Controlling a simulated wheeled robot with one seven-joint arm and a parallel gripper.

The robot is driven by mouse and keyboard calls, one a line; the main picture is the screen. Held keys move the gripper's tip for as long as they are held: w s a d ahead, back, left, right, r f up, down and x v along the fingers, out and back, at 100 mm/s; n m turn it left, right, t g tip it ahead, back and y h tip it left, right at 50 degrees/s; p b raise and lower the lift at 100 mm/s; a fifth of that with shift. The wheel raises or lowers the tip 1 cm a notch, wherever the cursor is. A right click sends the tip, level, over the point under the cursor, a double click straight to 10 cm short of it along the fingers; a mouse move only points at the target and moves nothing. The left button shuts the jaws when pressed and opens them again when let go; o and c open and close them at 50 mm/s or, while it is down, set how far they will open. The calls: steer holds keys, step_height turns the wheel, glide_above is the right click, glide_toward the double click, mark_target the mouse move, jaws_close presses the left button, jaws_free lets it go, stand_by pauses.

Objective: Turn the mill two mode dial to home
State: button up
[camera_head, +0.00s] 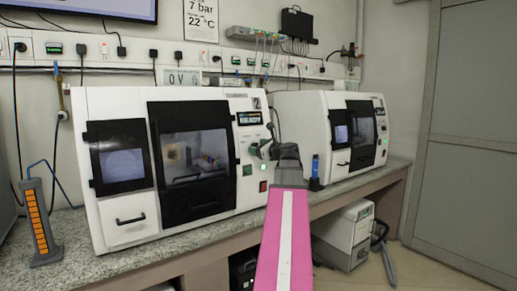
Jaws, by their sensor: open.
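Mill two (115,103) is the white machine at centre-left, with a "2" on its upper right corner. Its front right edge carries a control panel with a small screen (249,118) reading READY.
A green button (247,170) and a red switch (263,187) sit low on the panel. A second white machine (300,112) stands to the right, with a blue-and-black bottle (315,168) before it. An orange-striped stand (39,222) is on the counter (85,262) at left.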

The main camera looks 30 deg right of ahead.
steer(key=c, duration=0.9)
steer(key=shift+n, duration=0.4)
steer(key=shift+a+n+g+h, duration=0.1)
steer(key=shift+n+g+h, duration=0.4)
steer(key=shift+n, duration=3.15)
steer(key=shift+a+n+g+h, duration=0.2)
steer(key=shift+n+g, duration=0.5)
steer(key=shift+n, duration=3)
steer(key=shift+d+n+g+h, duration=0.1)
steer(key=shift+n+g+h, duration=0.4)
steer(key=shift+n, duration=3.15)
steer(key=o, duration=0.9)
